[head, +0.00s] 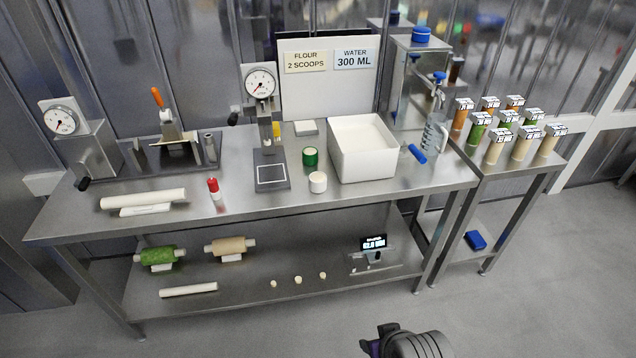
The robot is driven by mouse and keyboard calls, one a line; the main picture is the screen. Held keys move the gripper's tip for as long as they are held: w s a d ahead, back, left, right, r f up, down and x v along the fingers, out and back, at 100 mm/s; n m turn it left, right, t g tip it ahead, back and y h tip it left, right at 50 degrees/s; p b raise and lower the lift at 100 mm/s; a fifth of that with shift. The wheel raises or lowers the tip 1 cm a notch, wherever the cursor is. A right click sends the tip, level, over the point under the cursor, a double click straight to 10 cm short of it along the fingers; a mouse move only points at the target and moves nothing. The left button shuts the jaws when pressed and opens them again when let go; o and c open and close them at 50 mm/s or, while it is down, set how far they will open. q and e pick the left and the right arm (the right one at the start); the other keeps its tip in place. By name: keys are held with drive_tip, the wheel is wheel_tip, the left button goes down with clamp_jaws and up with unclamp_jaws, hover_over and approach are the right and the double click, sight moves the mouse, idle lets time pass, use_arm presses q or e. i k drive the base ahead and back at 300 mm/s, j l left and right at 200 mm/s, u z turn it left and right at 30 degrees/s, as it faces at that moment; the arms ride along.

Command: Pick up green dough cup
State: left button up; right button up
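A green cup (310,157) with a pale top stands upright on the upper steel table (240,203), right of the press stand with the round gauge. A white cup (317,182) with a pale top stands just in front of it, apart or nearly so. Nothing holds the green cup. A dark, ribbed part of my own body shows at the bottom edge, with no fingertips visible. I see neither gripper in the head view.
A large white bin (362,165) stands close right of the cups. A gauge press (269,150) stands left of them, and a red-capped bottle (214,188) farther left. The table's front is mostly clear. The lower shelf (240,285) holds rolls and small dough pieces.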

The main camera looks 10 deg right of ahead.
sight(310, 153)
drive_tip(key=i+j+u, duration=0.25)
drive_tip(key=i+u, duration=0.2)
drive_tip(key=i, duration=0.3)
drive_tip(key=i+l, duration=0.4)
